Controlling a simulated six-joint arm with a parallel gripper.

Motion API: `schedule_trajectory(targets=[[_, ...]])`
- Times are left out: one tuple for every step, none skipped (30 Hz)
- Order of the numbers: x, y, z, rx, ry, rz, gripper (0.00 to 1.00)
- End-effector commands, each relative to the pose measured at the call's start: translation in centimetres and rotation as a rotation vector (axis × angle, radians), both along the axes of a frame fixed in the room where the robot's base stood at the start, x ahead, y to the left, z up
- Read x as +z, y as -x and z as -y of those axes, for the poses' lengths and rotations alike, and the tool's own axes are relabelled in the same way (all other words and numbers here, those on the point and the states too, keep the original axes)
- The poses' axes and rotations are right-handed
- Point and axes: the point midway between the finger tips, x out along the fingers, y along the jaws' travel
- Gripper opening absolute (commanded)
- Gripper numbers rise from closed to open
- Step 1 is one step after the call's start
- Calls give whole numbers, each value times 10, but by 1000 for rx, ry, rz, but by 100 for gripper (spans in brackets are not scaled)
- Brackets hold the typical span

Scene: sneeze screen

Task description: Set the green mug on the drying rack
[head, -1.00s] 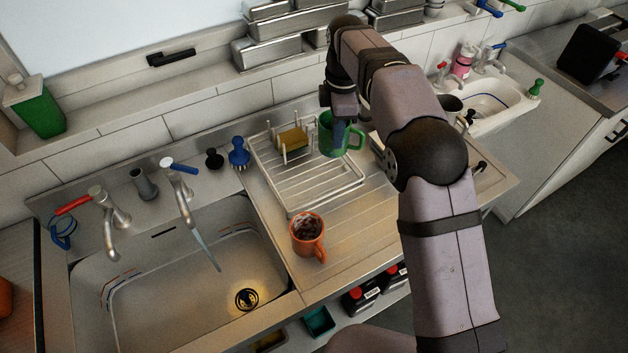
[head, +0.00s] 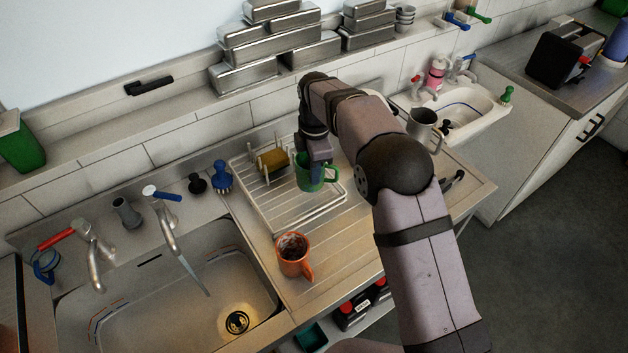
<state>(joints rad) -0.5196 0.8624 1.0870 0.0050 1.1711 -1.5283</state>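The green mug (head: 310,178) is upright at the right part of the white wire drying rack (head: 268,205), its handle to the right. I cannot tell whether its base touches the wires. My gripper (head: 317,162) points down at the mug, with a finger at the mug's rim and wall. It seems closed on the mug's wall, but the far finger is hidden.
An orange mug (head: 294,255) with dark contents stands on the drainboard in front of the rack. A yellow sponge (head: 275,161) sits at the rack's back. A sink (head: 170,300) with running tap lies left. A metal jug (head: 424,124) stands right of my arm.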

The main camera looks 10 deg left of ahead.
Motion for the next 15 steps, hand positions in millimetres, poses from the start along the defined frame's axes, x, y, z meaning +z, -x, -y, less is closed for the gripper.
schedule_trajectory(targets=[[-2,0,0,0,0,-1,0],[-4,0,0,0,0,-1,0],[-8,1,0,0,1,-3,0],[-12,1,1,0,1,-3,0],[-15,1,0,0,1,-3,0],[-20,1,0,0,2,-4,0],[-24,1,0,0,1,-3,0],[-27,1,0,0,1,-3,0],[-30,0,0,0,1,-2,0],[-32,0,0,0,0,0,0],[-34,0,0,0,0,1,0],[-35,0,0,0,0,1,0],[-36,0,0,0,0,1,0],[-36,0,0,0,0,1,0],[-36,0,0,0,-1,2,0]])
